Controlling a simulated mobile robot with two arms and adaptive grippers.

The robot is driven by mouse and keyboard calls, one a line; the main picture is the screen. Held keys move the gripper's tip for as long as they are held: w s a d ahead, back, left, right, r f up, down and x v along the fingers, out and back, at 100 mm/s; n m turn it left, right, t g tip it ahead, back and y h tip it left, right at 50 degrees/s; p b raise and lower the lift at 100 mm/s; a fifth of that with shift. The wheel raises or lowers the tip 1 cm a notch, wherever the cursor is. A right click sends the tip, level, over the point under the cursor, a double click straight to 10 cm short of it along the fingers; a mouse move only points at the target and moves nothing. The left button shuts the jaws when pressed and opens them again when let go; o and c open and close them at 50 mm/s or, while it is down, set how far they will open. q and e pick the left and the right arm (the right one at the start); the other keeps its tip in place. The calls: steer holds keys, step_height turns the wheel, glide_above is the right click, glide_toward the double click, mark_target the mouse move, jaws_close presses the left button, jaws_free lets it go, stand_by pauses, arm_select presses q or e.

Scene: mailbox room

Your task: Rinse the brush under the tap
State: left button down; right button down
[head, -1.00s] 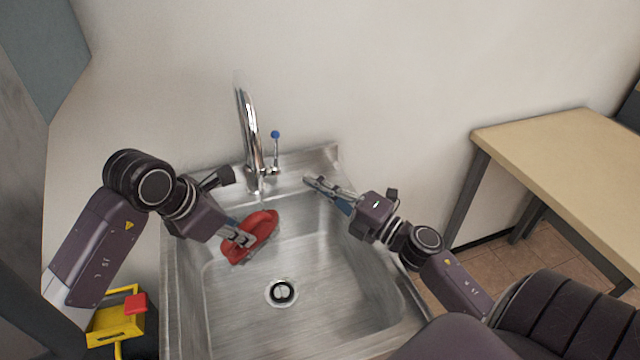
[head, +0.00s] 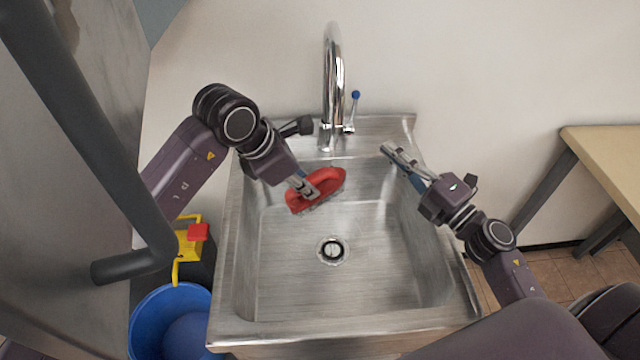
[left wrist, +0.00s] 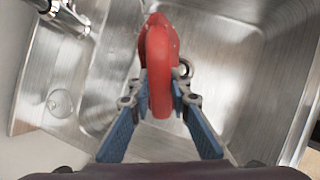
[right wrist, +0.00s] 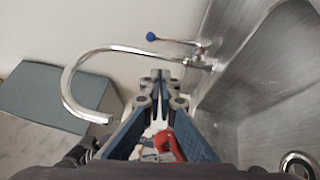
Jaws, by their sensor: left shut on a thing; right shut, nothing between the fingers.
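The red brush (head: 328,181) is over the left part of the sink basin, below and in front of the tap (head: 333,75). My left gripper (head: 309,188) is shut on its handle, which also shows in the left wrist view (left wrist: 160,65). The brush's underside is mostly hidden. The tap lever with a blue knob (head: 355,96) stands right of the spout. My right gripper (head: 387,149) is shut and empty, a little right of and in front of the lever, apart from it. In the right wrist view, I see no clear water stream below the spout (right wrist: 85,103).
The steel sink (head: 280,330) has a round drain (head: 332,250) in its floor, with the front of the basin clear. A blue bucket (head: 165,315) and a yellow wringer (head: 188,245) stand left of the sink. A wooden table (head: 610,145) is at the right.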

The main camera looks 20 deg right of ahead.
arm_select(q)
steer(key=shift+d, duration=0.1)
arm_select(e)
steer(key=m+h, duration=0.5)
steer(key=h, duration=0.3)
glide_toward(355, 106)
steer(key=w, duration=0.7)
steer(key=shift+d+r+t, duration=0.15)
steer(key=shift+d+t, duration=0.25)
steer(key=shift+d, duration=0.1)
